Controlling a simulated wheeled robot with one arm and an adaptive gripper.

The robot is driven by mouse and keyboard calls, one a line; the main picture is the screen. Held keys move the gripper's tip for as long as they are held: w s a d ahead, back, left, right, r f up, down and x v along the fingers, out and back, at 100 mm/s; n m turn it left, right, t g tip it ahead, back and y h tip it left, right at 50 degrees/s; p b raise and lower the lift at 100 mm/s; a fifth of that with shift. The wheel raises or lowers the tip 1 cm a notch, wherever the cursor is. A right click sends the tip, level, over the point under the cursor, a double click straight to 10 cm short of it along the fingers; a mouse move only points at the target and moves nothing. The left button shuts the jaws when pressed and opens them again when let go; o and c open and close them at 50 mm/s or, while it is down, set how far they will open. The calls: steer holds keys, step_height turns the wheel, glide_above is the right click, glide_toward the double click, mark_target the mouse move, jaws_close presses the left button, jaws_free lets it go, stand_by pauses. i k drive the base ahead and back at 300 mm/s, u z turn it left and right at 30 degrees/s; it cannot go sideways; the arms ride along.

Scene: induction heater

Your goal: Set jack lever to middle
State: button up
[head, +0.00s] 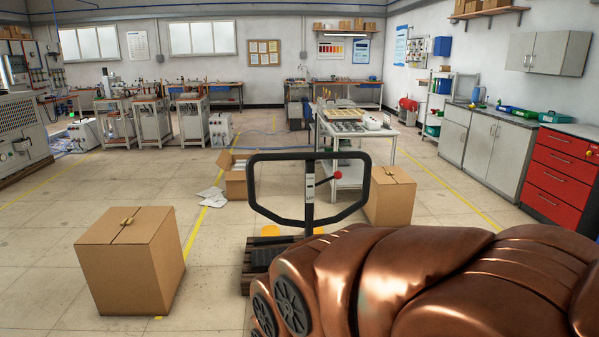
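The pallet jack's black loop handle (252,182) stands upright near the middle of the head view. The jack lever (326,179) is a thin rod on the handle's central stem, inside the loop. I cannot tell which set position the lever is in. My copper-coloured arm fills the lower right and hides much of the jack's lower part. My gripper is not in view, and nothing is seen touching the lever.
A closed cardboard box (128,262) stands at the left front, another (391,196) right behind the handle. An open box (236,181) and paper lie behind it. A wooden pallet (246,277) is below the handle. A work table (376,130) stands farther back.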

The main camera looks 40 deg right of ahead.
mark_target(338, 175)
steer(key=z, duration=0.25)
steer(key=i, duration=1.05)
steer(key=z, duration=0.6)
